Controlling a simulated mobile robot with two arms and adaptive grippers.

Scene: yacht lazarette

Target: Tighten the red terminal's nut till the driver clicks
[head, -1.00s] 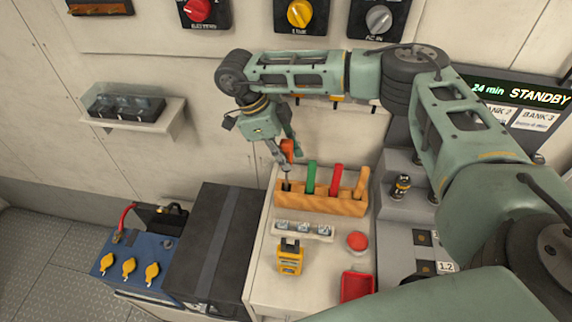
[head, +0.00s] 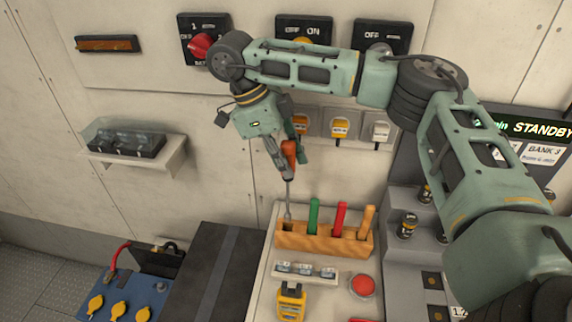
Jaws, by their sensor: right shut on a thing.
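My right gripper (head: 283,153) is shut on a driver with an orange-red handle (head: 289,165). The driver hangs upright, its thin metal shaft pointing down. Its tip is at the left end of the wooden rack (head: 296,241); I cannot tell whether it is clear of the slot. The blue battery (head: 138,299) is at lower left, cut by the frame's bottom edge. A red cable (head: 117,254) runs to its back left, where the red terminal would be; the nut is too small to make out. My left gripper is not in view.
Green (head: 314,215), red (head: 339,217) and orange (head: 367,220) handles stand in the rack. A dark box (head: 213,275) lies between battery and bench. A shelf with a clear-covered block (head: 125,140) and rotary switches (head: 203,42) are on the wall.

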